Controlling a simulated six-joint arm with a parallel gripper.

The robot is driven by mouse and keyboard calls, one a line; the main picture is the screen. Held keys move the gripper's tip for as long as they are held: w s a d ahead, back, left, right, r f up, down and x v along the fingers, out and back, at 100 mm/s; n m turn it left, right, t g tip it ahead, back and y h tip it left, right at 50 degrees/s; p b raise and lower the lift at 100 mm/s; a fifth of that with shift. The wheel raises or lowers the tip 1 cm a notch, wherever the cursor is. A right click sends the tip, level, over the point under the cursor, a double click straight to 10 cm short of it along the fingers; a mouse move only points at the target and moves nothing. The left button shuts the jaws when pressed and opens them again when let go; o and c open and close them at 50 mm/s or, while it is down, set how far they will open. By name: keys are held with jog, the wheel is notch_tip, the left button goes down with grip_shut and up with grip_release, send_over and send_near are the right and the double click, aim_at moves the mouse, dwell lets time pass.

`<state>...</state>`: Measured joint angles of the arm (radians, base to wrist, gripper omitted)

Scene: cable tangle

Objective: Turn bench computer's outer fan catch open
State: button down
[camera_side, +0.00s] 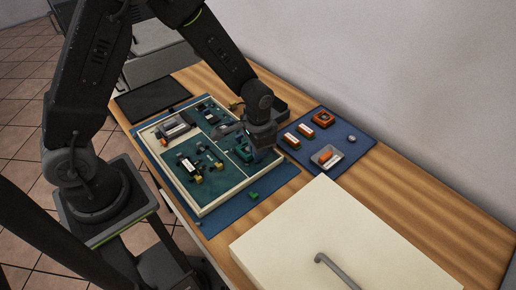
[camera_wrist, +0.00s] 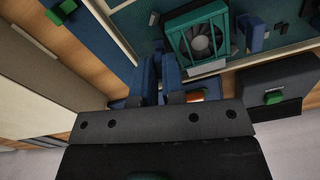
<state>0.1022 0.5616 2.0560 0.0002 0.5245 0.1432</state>
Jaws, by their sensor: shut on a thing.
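The bench computer is a shallow cream-framed tray (camera_side: 240,188) with green boards, lying flat on a blue mat. My gripper (camera_wrist: 157,72) points down at the tray's right part, just left of the fan. Its two blue-looking fingers are close together, shut on a small part beside the fan, apparently the outer fan catch, which they mostly hide. A blue upright piece (camera_wrist: 254,34) stands on the fan's other side.
A blue mat (camera_side: 352,146) right of the tray holds orange modules (camera_side: 323,119) and a pale dish (camera_side: 327,158). A dark box (camera_wrist: 275,88) stands near the gripper. A large cream panel with a handle (camera_side: 340,240) fills the front. A green piece (camera_side: 253,196) lies by the tray.

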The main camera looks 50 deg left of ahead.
jog(key=shift+n, duration=1.3)
jog(key=c, duration=1.2)
grip_release()
jog(key=shift+r, duration=0.1)
notch_tip(320, 180, up, 14)
jog(key=shift+f, duration=0.15)
